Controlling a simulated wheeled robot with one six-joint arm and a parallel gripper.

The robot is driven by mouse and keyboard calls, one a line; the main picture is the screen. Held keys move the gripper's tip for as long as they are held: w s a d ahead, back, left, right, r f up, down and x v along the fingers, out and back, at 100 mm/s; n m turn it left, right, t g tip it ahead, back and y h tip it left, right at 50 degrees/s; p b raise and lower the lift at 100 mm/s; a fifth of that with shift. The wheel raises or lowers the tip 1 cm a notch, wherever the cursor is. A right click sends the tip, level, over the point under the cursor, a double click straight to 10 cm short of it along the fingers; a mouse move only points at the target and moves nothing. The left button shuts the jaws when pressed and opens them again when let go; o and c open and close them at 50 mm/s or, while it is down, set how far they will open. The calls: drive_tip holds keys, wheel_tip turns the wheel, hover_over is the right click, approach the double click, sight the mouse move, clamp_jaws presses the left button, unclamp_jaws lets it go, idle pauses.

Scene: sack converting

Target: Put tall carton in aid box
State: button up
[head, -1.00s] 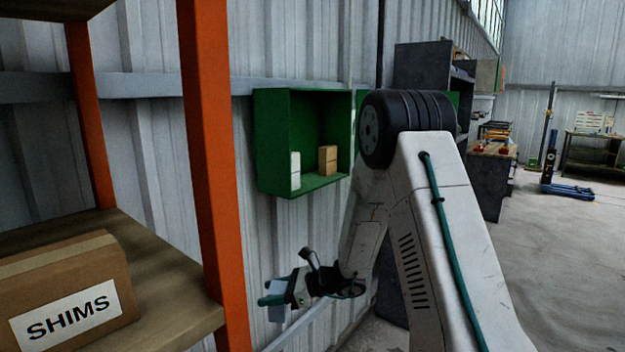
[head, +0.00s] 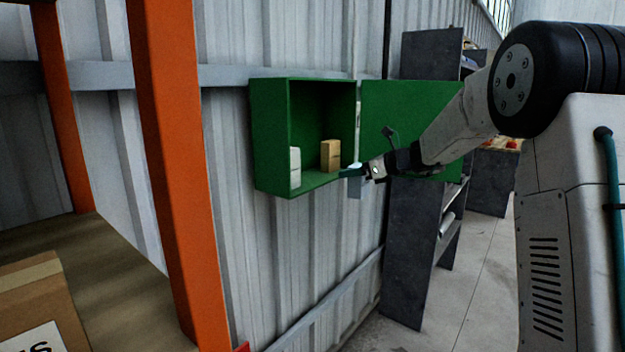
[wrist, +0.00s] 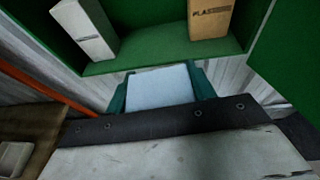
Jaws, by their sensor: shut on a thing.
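The green aid box (head: 268,140) is fixed to the corrugated wall, its front open and its green door (head: 405,120) swung out to the right. My gripper (head: 354,171) is shut on a pale blue-grey carton (head: 355,188), which I take to be the tall carton; it hangs just outside the box's lower right front corner. In the wrist view the carton (wrist: 160,86) sits between my teal fingers, in front of the box's floor edge (wrist: 150,60). Its full height is hidden there.
Inside the box stand a white carton (head: 295,166) at left and a tan carton (head: 331,155) near the right, with bare floor between them. An orange rack post (head: 175,160) and shelf (head: 110,270) stand at left. A dark shelving unit (head: 408,250) stands behind my arm.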

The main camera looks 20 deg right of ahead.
drive_tip(key=shift+m+t+h, duration=0.4)
drive_tip(key=shift+t, duration=0.1)
drive_tip(key=r, duration=0.2)
drive_tip(key=d+r, duration=0.1)
drive_tip(key=r, duration=0.2)
drive_tip(key=w+r, duration=0.1)
drive_tip(key=r, duration=0.1)
drive_tip(key=shift+d+r, duration=0.2)
drive_tip(key=shift+r, duration=0.15)
drive_tip(key=shift+w+a+r, duration=0.2)
drive_tip(key=shift+w+r, duration=0.05)
drive_tip(key=w+a, duration=0.3)
drive_tip(key=a, duration=0.1)
drive_tip(key=w+a+f, duration=0.1)
drive_tip(key=w+a, duration=0.2)
drive_tip(key=a, duration=0.1)
drive_tip(key=w+a, duration=0.3)
drive_tip(key=shift+a+f, duration=0.2)
drive_tip(key=shift+a, duration=0.2)
drive_tip(key=shift+w+a+f, duration=0.1)
drive_tip(key=shift+f, duration=0.8)
drive_tip(key=shift+w+a+f, duration=0.1)
drive_tip(key=shift+f, duration=0.75)
drive_tip(key=shift+f, duration=0.1)
drive_tip(key=o, duration=1.1)
drive_tip(key=shift+f, duration=0.1)
drive_tip(key=shift+c, duration=0.2)
